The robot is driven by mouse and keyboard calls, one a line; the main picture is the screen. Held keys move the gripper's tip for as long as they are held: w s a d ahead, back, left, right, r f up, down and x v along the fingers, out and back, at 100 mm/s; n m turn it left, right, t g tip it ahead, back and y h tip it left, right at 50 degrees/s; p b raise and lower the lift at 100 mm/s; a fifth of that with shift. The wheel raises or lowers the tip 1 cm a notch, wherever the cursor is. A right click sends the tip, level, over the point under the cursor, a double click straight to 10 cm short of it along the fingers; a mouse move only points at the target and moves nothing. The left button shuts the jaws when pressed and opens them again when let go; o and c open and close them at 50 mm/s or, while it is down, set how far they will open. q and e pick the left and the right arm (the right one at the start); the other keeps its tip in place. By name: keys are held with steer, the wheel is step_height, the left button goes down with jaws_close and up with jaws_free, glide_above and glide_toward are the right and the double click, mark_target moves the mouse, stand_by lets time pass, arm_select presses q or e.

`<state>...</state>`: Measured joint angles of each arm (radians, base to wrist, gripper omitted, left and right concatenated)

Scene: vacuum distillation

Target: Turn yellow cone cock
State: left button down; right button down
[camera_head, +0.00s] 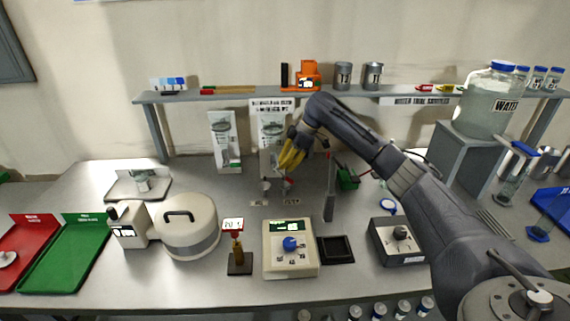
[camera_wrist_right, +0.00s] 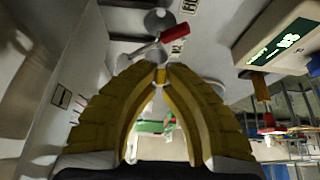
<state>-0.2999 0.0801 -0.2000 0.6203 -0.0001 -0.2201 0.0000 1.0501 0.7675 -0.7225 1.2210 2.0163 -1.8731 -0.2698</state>
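My right gripper (camera_head: 287,163) has yellow fingers and reaches in front of the back panel in the head view. Most of that piece is hidden by the fingers. A red handle (camera_wrist_right: 175,31) on metal fittings lies just beyond the fingertips, apart from them. In the head view the fingers hide the yellow cock. My left gripper is not in view.
A control box with a blue knob (camera_head: 291,243) and a black tray (camera_head: 336,249) stand in front. A round white vessel (camera_head: 187,226) stands to the left. A grey shelf (camera_head: 230,96) runs behind. A large water bottle (camera_head: 488,100) stands at right.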

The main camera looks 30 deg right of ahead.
steer(key=shift+s+d+f+t+y, duration=0.15)
steer(key=shift+f+t+y, duration=0.4)
steer(key=shift+y, duration=0.55)
steer(key=shift+d+f+t+y, duration=0.15)
steer(key=shift+f+t+y, duration=0.35)
steer(key=shift+y, duration=0.6)
steer(key=c, duration=1.5)
jaws_free()
steer(key=shift+r, duration=0.1)
steer(key=v, duration=1.2)
steer(key=shift+d, duration=0.1)
